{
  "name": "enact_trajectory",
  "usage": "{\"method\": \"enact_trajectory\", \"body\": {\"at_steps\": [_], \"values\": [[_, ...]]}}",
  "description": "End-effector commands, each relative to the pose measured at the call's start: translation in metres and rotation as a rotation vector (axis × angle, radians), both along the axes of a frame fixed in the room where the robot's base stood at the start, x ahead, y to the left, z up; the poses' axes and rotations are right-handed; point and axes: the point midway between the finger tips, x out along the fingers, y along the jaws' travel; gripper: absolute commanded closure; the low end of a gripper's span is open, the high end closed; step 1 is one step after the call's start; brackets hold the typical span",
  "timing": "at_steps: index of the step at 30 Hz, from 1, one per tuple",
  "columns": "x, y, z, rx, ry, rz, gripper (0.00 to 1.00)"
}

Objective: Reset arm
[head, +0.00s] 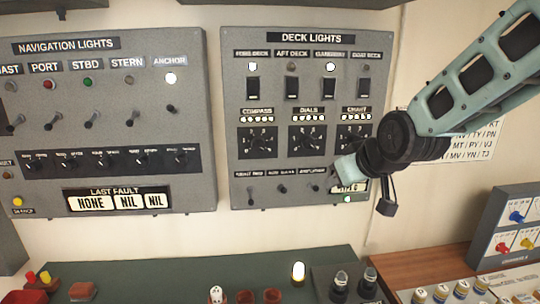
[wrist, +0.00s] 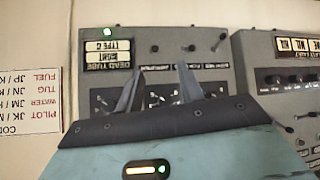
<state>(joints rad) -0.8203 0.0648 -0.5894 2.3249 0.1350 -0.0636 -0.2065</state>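My gripper (wrist: 161,72) shows in the wrist view with its two grey fingers spread apart and nothing between them. It is in front of the deck lights panel (wrist: 225,75), which appears upside down there. In the head view my arm reaches in from the upper right, and its end is in front of the lower right corner of the deck lights panel (head: 270,140). The fingertips are hard to make out in the head view. I cannot tell whether they touch the panel. My arm hides part of the chart dial and the small display below it.
The navigation lights panel (head: 110,115) is on the wall at the left. A posted code sheet (head: 476,145) is behind my arm. Below are a dark green console top (head: 150,275), a wooden desk (head: 420,262) and a box with coloured knobs (head: 515,225).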

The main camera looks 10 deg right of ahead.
Motion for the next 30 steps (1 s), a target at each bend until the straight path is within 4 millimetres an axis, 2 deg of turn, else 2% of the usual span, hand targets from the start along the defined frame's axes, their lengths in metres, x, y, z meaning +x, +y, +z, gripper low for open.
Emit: {"method": "enact_trajectory", "body": {"at_steps": [1,5,9,12,15,18,23,30], "values": [[-0.011,0.009,-0.02,0.006,0.039,0.019,0.62],[-0.062,0.043,-0.073,0.017,0.202,0.103,0.62],[-0.139,0.074,-0.132,-0.018,0.412,0.207,0.62],[-0.193,0.083,-0.164,-0.074,0.543,0.271,0.62],[-0.236,0.084,-0.188,-0.14,0.646,0.315,0.62],[-0.266,0.08,-0.202,-0.198,0.716,0.341,0.62],[-0.287,0.076,-0.209,-0.245,0.764,0.358,0.62],[-0.288,0.076,-0.209,-0.246,0.765,0.359,0.62]]}}
